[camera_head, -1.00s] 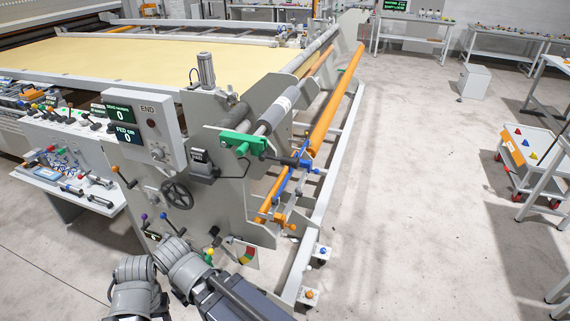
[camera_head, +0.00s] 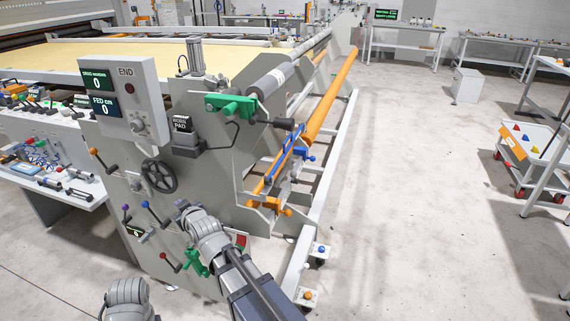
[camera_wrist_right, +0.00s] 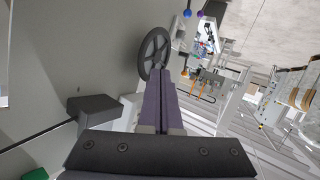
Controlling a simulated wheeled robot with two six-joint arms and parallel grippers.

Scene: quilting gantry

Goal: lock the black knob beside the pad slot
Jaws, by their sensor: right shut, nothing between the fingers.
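A dark box labelled "WORN PAD" (camera_head: 184,126) sits on the grey side panel in the head view. A dark block (camera_wrist_right: 93,106) on the panel shows at the left in the right wrist view. I cannot single out a small black knob beside the pad slot. My right gripper (camera_head: 182,205) is low in front of the panel, below the black handwheel (camera_head: 158,177). In the right wrist view its purple fingers (camera_wrist_right: 163,74) are together and empty, pointing towards the handwheel (camera_wrist_right: 154,52). Only part of my left arm shows at the bottom left; its gripper is out of view.
Coloured levers (camera_head: 150,213) stick out left of my right gripper. A tool shelf (camera_head: 60,190) stands at the left.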

